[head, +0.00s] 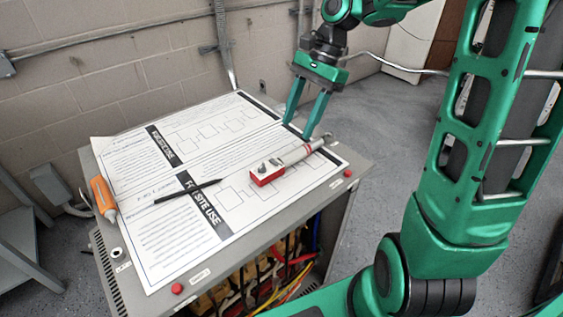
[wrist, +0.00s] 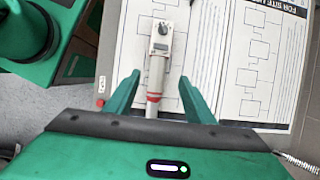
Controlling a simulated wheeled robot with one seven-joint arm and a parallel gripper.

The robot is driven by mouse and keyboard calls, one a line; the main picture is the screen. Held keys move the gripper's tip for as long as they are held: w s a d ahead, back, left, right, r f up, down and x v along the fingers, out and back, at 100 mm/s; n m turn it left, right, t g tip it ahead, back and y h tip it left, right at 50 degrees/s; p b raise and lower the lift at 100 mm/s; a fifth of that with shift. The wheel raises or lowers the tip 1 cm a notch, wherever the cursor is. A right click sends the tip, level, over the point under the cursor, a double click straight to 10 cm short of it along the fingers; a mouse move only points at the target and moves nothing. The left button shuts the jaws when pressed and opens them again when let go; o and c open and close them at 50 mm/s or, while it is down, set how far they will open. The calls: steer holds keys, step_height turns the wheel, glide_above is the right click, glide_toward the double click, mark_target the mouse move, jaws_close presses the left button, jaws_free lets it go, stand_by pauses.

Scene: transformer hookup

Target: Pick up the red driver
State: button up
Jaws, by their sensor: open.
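A grey tool with a red-sided block head and red bands on its handle (head: 294,156) lies on the printed sheets on top of the cabinet; it is the red item nearest my gripper. In the wrist view the tool (wrist: 157,78) runs lengthwise between my fingers, its knobbed head pointing away. My gripper (head: 297,130) is open and empty, pointing down near the handle end. Its fingers (wrist: 160,80) are on either side of the handle in the wrist view; their height above it is unclear. An orange-handled tool (head: 103,194) lies at the cabinet's left edge.
A black pen (head: 188,191) lies on the sheets (head: 165,245). The grey cabinet top (head: 350,158) has red buttons (head: 348,173) at its corners. Its open front shows coloured wires (head: 275,270). A block wall (head: 120,65) stands behind.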

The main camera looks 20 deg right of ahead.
mark_target(287, 154)
steer(key=x, duration=1)
steer(key=shift+d, duration=0.2)
jaws_close()
